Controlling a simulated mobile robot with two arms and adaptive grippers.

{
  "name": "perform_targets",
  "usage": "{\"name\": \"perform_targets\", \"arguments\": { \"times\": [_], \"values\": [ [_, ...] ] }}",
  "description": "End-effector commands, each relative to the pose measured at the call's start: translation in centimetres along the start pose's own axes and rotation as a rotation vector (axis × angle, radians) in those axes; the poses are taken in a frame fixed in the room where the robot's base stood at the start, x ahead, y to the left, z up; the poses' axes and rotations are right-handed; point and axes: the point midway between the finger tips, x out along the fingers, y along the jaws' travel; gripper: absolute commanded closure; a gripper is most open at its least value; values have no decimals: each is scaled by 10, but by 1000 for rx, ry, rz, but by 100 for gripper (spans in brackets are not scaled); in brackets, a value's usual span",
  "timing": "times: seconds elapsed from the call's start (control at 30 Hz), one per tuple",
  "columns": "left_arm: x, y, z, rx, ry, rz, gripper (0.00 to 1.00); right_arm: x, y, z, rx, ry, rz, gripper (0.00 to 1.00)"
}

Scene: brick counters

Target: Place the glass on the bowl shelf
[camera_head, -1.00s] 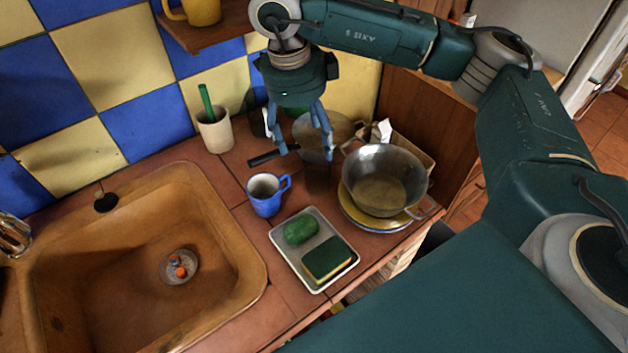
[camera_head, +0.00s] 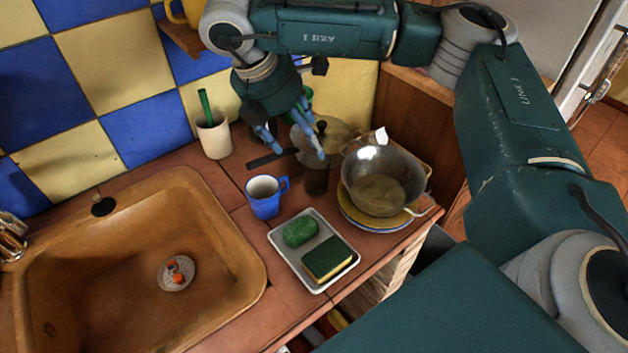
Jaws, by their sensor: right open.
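A dark, see-through glass (camera_head: 316,182) appears to stand on the tiled counter, between the blue mug and the metal bowl; its outline is hard to make out. My right gripper (camera_head: 299,153) is open above and slightly left of it, fingers tilted down to the right, with nothing seen between them. A small wooden shelf (camera_head: 181,38) is on the wall at the top left, bearing a yellow mug (camera_head: 194,10); I cannot tell whether it is the bowl shelf. My left gripper is out of view.
A blue mug (camera_head: 264,198), a tray (camera_head: 286,264) with a sponge, and a metal bowl (camera_head: 383,182) on plates crowd the counter. A pan lid (camera_head: 338,136) is behind my gripper. A cup (camera_head: 214,138) stands near the wall. The sink (camera_head: 110,290) is left.

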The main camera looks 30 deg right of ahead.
Motion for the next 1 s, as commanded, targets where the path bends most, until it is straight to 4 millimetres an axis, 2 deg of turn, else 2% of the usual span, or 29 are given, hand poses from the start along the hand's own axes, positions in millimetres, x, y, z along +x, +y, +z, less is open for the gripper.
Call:
{"name": "perform_targets", "arguments": {
  "times": [0.3,0.47,0.57,0.7,0.8,1.0],
  "values": [
    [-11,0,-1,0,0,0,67,44,0,1,17,-1,-4,29],
    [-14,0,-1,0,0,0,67,55,0,1,16,-2,-1,29],
    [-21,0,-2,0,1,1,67,64,0,3,16,-2,-4,29],
    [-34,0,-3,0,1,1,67,85,2,6,16,-3,-4,29],
    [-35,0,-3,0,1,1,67,100,2,4,16,-2,-3,29],
    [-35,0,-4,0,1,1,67,107,3,4,16,-1,0,29]
  ]
}}
